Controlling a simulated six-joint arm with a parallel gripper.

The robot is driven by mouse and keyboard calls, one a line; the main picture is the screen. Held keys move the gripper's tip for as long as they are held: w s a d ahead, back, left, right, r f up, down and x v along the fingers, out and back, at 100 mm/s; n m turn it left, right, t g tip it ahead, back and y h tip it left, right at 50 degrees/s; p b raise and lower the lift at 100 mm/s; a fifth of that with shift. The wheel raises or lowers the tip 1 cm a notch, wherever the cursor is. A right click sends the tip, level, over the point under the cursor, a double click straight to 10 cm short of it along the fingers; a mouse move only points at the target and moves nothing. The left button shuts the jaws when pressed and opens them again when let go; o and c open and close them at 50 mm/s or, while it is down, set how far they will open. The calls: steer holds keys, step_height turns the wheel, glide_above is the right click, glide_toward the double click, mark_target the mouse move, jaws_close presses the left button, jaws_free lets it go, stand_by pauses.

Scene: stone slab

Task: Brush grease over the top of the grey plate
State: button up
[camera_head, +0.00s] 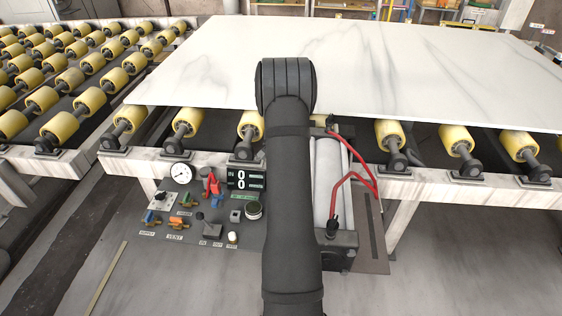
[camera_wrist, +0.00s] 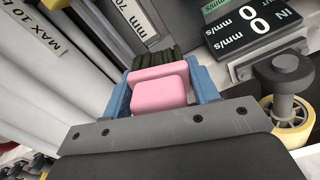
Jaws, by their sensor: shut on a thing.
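In the wrist view, my gripper (camera_wrist: 164,82) has its blue fingers on either side of a pink block (camera_wrist: 160,90) and is shut on it. Dark, ribbed strands (camera_wrist: 148,28) show just beyond the block; they look like bristles, but I cannot tell whether they belong to it. In the head view my arm hides the gripper and what it holds. A flat grey plate (camera_head: 374,245) shows at the right side of the control unit; I cannot tell if it is the task's grey plate. No grease can be made out.
A large white marble slab (camera_head: 400,62) lies on yellow rollers (camera_head: 187,122). A control panel (camera_head: 190,215) with gauge, levers and a digital display (camera_head: 246,180) stands in front. A white cylinder (camera_head: 327,180) with red hoses (camera_head: 350,178) is right of my arm.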

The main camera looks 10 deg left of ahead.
steer(key=shift+f, duration=2.8)
steer(key=shift+w+f, duration=0.1)
steer(key=shift+w, duration=3.75)
steer(key=shift+s, duration=3.9)
steer(key=shift+r, duration=4)
steer(key=shift+f, duration=0.2)
